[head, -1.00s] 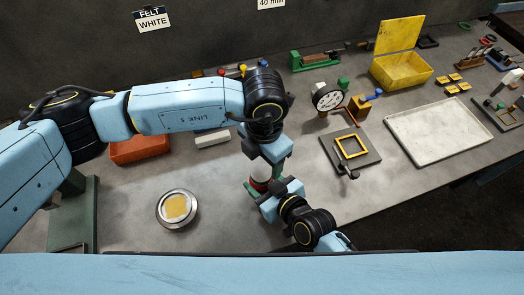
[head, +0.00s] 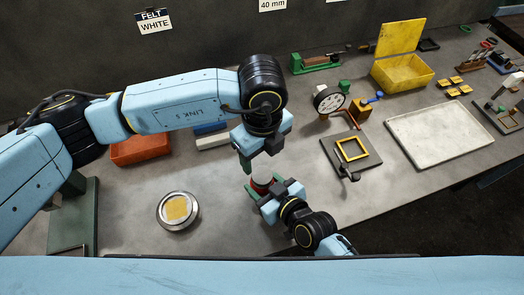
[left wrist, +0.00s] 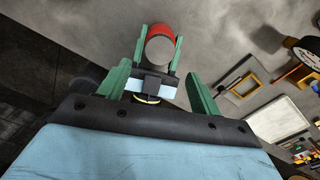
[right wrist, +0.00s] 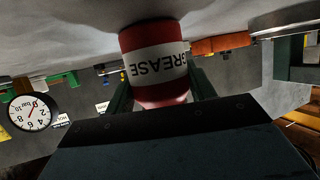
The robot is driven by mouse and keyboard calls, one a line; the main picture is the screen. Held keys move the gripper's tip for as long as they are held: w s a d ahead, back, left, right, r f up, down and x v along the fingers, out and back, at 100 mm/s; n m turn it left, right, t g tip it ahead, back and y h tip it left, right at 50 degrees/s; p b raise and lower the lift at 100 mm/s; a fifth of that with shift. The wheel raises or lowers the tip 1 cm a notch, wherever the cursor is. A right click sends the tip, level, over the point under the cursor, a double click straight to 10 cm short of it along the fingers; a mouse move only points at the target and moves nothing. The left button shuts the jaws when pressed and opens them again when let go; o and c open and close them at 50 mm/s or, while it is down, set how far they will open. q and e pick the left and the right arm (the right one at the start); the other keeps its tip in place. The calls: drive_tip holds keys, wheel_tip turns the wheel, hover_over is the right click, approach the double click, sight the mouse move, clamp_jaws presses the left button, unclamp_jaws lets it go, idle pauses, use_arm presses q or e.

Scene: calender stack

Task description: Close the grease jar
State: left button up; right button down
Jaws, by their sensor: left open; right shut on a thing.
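The grease jar (head: 261,182) is red with a white label reading GREASE, and stands upright on the bench. My right gripper (head: 268,191) is shut on its body from the near side. The jar and label fill the middle of the right wrist view (right wrist: 155,62), between the fingers (right wrist: 163,96). My left gripper (head: 247,164) is open and empty, just above and to the left of the jar. The left wrist view shows a round grey top on the jar (left wrist: 160,48), beyond the open left fingers (left wrist: 160,75). I cannot tell whether that top is a lid.
A round metal dish with a yellow centre (head: 178,210) lies left of the jar. A dial gauge (head: 328,100), a dark plate with a yellow frame (head: 351,150) and a pale tray (head: 440,135) stand right.

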sight(262, 175)
use_arm(q)
drive_tip(key=shift+f, duration=0.1)
idle(0.3)
drive_tip(key=shift+f, duration=3.9)
drive_tip(key=c, duration=1)
drive_tip(key=m, duration=0.9)
drive_tip(key=shift+m, duration=0.4)
drive_tip(key=o, duration=1.1)
